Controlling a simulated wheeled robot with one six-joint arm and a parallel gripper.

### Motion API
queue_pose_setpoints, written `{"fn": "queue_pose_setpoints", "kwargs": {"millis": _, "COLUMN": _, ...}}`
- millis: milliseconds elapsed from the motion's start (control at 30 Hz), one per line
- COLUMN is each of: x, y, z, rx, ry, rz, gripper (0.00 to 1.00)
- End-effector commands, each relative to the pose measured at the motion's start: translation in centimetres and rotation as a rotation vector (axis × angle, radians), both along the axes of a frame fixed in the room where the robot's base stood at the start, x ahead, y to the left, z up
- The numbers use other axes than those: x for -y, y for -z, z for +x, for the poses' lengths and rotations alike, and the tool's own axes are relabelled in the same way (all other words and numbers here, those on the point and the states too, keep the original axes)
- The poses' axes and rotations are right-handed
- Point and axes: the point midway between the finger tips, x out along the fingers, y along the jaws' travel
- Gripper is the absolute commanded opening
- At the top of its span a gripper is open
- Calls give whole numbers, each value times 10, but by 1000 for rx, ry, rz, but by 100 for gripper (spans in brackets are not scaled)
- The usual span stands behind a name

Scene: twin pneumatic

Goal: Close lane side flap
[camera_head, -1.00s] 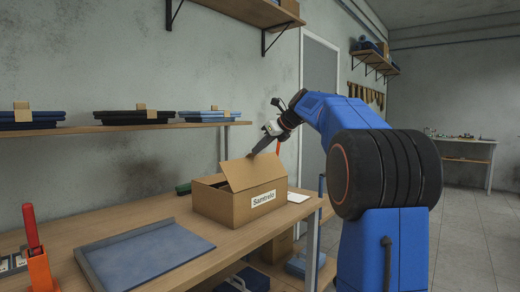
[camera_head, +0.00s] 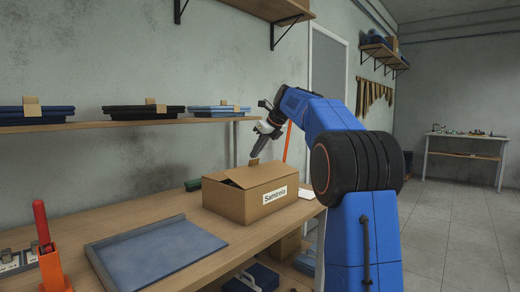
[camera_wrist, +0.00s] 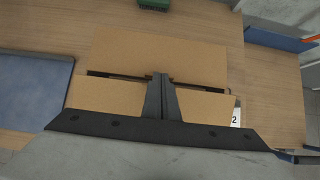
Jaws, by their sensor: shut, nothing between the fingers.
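The cardboard box (camera_head: 258,205), with a white label reading roughly "Samtrela" on its front, stands on the wooden bench. In the head view its top flaps lie low, nearly flat. My gripper (camera_head: 254,157) is shut and empty, pointing down over the far part of the box top. In the wrist view the shut fingers (camera_wrist: 158,77) lie over the gap between a wide far cardboard panel (camera_wrist: 160,52) and a near flap (camera_wrist: 108,94). Narrow dark slits show on both sides of the fingers. I cannot tell whether the fingertips touch the cardboard.
A blue-grey tray (camera_head: 160,254) lies left of the box on the bench. A red-handled tool in an orange holder (camera_head: 50,268) stands at the near left. A green object (camera_head: 193,185) lies behind the box. A shelf (camera_head: 120,125) with folded stacks runs along the wall.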

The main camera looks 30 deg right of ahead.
Motion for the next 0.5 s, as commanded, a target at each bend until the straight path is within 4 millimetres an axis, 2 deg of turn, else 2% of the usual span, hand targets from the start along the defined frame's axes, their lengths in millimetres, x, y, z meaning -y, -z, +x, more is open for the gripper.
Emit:
{"fn": "queue_pose_setpoints", "kwargs": {"millis": 200, "x": -4, "y": 13, "z": 10, "rx": -1, "ry": -1, "rz": 1, "gripper": 0}}
{"fn": "queue_pose_setpoints", "kwargs": {"millis": 500, "x": -6, "y": 20, "z": 15, "rx": -1, "ry": -1, "rz": 0, "gripper": 0}}
